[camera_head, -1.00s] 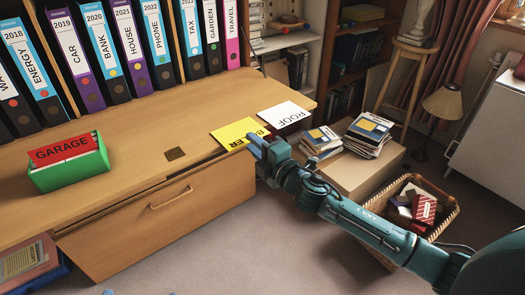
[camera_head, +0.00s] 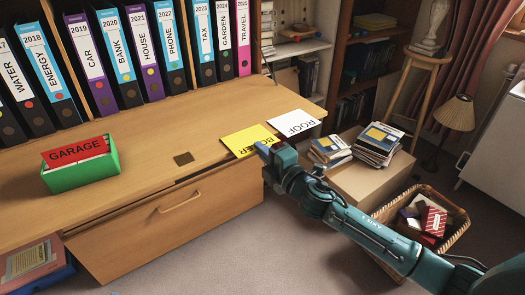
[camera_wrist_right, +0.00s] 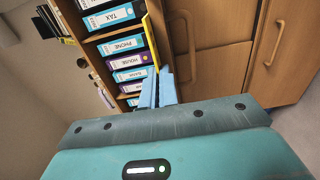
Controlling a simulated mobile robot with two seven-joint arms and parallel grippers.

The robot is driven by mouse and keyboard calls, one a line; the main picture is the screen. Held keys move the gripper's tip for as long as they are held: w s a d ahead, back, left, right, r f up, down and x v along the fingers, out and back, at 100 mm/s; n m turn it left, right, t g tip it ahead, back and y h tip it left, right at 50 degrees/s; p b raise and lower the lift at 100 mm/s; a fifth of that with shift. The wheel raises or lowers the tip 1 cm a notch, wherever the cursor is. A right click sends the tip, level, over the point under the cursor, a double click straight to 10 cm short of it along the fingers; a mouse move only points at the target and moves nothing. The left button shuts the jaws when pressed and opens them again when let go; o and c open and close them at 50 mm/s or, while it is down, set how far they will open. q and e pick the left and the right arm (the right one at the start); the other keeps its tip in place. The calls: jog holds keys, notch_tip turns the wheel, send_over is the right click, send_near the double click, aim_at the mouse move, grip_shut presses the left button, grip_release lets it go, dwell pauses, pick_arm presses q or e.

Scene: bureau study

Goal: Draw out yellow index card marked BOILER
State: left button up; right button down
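The yellow card (camera_head: 246,137) lies flat at the front edge of the wooden desk (camera_head: 140,158), left of the white ROOF card (camera_head: 294,122). Its lettering is partly hidden by my right gripper (camera_head: 264,149); only the ends of the word show. The gripper is at the card's near right corner. In the right wrist view the yellow card (camera_wrist_right: 152,35) shows edge-on as a thin strip running between the blue fingers of the right gripper (camera_wrist_right: 158,86), which are close together on it. My left gripper does not show, apart from perhaps a blue speck at the bottom edge.
A green box (camera_head: 82,176) with a red GARAGE card (camera_head: 76,151) stands on the desk's left. Binders (camera_head: 123,60) line the back. A cardboard box (camera_head: 362,182) with books and a wicker basket (camera_head: 455,236) stand right.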

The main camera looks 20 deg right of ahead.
jog(key=shift+s, duration=0.1)
jog(key=shift+v, duration=2.95)
